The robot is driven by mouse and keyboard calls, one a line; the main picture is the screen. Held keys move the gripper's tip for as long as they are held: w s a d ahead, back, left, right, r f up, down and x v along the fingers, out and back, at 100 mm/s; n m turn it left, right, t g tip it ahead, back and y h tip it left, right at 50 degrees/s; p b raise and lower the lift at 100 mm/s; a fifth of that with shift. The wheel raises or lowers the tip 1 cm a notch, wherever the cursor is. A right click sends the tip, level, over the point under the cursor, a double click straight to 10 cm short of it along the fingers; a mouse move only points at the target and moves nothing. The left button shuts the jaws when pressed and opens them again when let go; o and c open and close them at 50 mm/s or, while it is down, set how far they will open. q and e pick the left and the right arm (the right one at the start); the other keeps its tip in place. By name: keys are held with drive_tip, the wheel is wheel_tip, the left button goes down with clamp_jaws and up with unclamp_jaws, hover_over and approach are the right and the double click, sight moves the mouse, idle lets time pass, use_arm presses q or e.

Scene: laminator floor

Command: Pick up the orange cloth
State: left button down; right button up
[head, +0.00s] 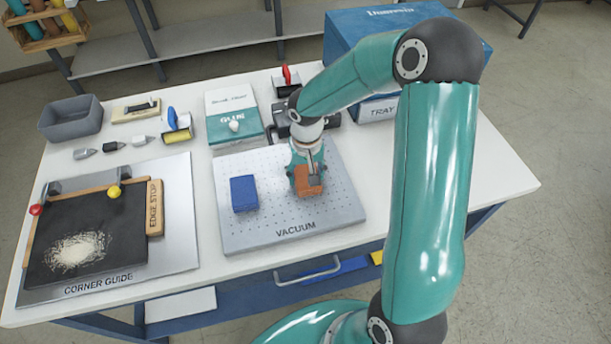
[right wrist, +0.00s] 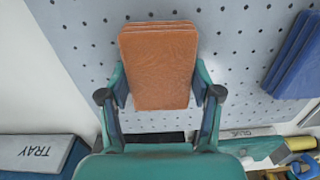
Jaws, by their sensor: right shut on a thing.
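The orange cloth (head: 308,181) is a folded stack over the perforated vacuum plate (head: 340,205), right of a blue folded cloth (head: 244,194). My right gripper (head: 306,176) comes down on the orange cloth from above. In the right wrist view the orange cloth (right wrist: 158,65) sits between the two fingers of my right gripper (right wrist: 160,95), which are shut on its sides. I cannot tell whether the cloth touches the plate. The blue cloth (right wrist: 295,60) also shows at the right of that view. My left gripper is not in view.
The corner guide board (head: 110,270) with a black mat lies at the left. A grey bin (head: 71,118), a glue box (head: 233,112) and a blue tray box (head: 345,45) stand along the back. Bare white table lies right of the plate.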

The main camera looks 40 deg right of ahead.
sight(306, 173)
wheel_tip(306, 173, up, 20)
drive_tip(key=b, duration=0.1)
idle(0.5)
